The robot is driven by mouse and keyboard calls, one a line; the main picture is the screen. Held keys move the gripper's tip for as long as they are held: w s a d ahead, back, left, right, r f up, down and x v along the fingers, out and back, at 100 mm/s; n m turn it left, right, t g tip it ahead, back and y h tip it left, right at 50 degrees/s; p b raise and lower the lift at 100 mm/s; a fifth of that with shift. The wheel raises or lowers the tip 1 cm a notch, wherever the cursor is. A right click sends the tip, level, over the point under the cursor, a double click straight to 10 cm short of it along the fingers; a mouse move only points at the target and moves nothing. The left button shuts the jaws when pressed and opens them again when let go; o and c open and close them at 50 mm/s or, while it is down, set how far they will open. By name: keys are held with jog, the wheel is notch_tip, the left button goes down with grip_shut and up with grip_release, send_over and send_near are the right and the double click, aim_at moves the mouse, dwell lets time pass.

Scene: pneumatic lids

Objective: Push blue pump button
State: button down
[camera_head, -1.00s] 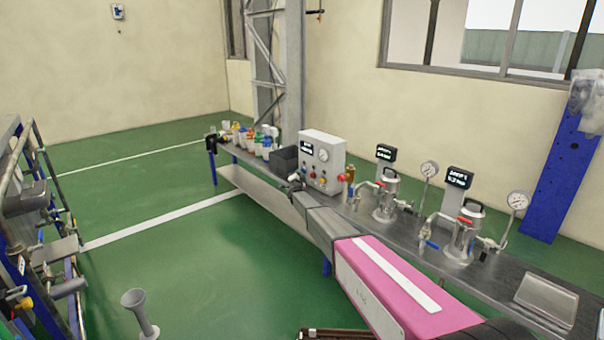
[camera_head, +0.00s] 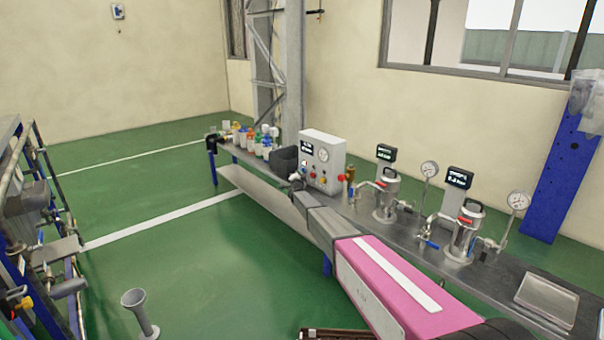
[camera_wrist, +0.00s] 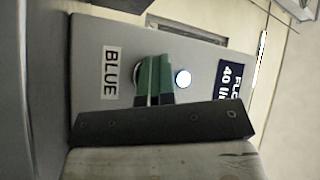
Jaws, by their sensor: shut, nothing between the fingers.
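The pump control box (camera_head: 326,156) is a light grey unit on the bench, with a dark display, a round gauge and coloured knobs. In the wrist view its grey face (camera_wrist: 205,60) fills the middle, with a white label reading BLUE (camera_wrist: 110,72). My gripper (camera_wrist: 153,75) has green fingertips held together and empty, right in front of the face beside that label. A round rim (camera_wrist: 137,76) shows partly behind the fingertips. The button there is mostly hidden, so contact cannot be told. A bright white round light (camera_wrist: 182,78) sits just right of the fingertips.
The long metal bench (camera_head: 400,235) also carries several bottles (camera_head: 255,140), a black bin (camera_head: 284,160) and two steel pots (camera_head: 387,195) with gauges and valves. A flat metal tray (camera_head: 546,298) is at its right end.

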jog(key=shift+s, duration=0.2)
jog(key=s+a, duration=0.4)
jog(key=shift+a, duration=0.2)
dwell(0.5)
jog(key=shift+s, duration=0.1)
dwell(0.3)
dwell(0.9)
